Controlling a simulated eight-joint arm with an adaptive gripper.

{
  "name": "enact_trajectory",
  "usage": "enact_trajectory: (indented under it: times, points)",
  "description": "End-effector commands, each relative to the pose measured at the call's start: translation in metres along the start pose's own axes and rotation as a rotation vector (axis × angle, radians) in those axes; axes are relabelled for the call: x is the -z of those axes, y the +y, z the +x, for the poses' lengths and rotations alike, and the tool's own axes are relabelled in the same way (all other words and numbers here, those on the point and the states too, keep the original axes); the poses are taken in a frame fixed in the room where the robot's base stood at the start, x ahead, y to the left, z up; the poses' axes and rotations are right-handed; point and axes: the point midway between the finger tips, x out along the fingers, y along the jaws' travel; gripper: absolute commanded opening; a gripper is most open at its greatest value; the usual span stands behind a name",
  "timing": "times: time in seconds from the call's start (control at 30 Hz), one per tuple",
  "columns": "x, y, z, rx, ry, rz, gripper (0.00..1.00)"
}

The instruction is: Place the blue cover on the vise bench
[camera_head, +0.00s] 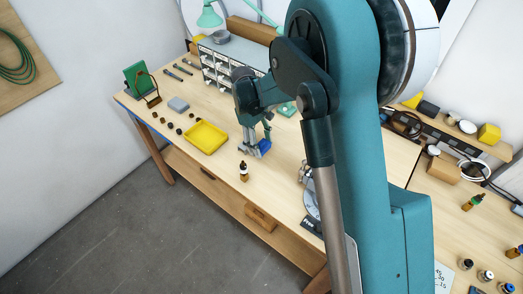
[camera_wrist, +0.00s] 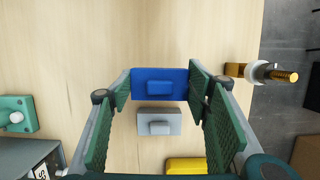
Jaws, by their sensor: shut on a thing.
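The blue cover (camera_wrist: 159,85) is a flat blue rectangle with a raised block in its middle. It sits between the green-padded fingers of my gripper (camera_wrist: 159,90), which is shut on it. In the head view the blue cover (camera_head: 264,147) shows at the tips of my gripper (camera_head: 256,150), low over the wooden bench (camera_head: 190,98). I cannot tell whether the cover touches the wood. A similar grey cover (camera_wrist: 160,122) lies just below it in the wrist view. I cannot make out a vise for certain; my arm hides much of the bench.
A yellow tray (camera_head: 206,137) lies to the left. A drawer unit (camera_head: 222,72) stands behind. A green block (camera_wrist: 15,115) is left in the wrist view.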

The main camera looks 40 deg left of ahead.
Motion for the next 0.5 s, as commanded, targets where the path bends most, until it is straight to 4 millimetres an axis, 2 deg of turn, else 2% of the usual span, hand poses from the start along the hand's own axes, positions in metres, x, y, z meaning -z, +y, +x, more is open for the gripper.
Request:
enact_trajectory:
  times: [0.5]
  points:
    - [0.009, 0.0, 0.035, 0.0, 0.0, 0.0, 0.35]
